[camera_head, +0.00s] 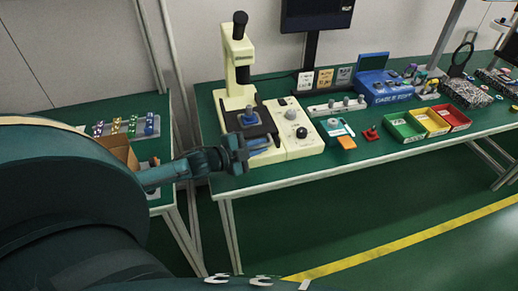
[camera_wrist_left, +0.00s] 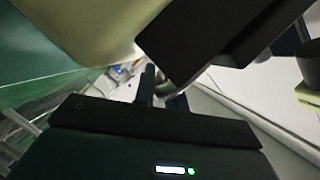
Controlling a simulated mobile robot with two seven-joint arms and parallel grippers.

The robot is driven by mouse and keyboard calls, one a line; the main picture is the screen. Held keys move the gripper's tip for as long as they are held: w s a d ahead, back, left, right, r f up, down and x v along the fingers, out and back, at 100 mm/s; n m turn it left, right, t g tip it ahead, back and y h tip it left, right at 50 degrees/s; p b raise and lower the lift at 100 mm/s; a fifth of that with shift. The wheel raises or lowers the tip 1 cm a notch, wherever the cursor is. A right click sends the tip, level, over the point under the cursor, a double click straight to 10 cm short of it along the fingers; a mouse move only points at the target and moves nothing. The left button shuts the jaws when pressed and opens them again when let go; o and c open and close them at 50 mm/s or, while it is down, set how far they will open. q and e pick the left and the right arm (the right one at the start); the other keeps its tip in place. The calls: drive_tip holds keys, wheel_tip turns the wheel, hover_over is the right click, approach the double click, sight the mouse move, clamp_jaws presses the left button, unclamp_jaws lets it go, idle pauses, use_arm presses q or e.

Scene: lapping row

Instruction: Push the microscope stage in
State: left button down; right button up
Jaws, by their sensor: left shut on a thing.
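The cream microscope (camera_head: 237,75) stands upright on the green bench, with its dark eyepiece at the top. Its black stage (camera_head: 262,127) sits low in front of the column, with a small blue-grey piece on it. My left gripper (camera_head: 240,152) is at the front edge of the stage and is shut on part of it; the exact contact is hard to see. The left wrist view is close and dark: a black slab (camera_wrist_left: 220,35), probably the stage, fills the upper part, and a small grey rod shows below it. My right gripper is not in view.
A cream control box (camera_head: 296,125) with knobs stands right of the stage. A side table with coloured parts (camera_head: 125,127) stands at left, a gap before the bench.

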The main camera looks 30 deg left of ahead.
use_arm(q)
drive_tip(key=c, duration=1.5)
unclamp_jaws()
drive_tip(key=shift+o, duration=0.2)
drive_tip(key=shift+s, duration=0.1)
drive_tip(key=p+v, duration=0.1)
drive_tip(key=v, duration=1.2)
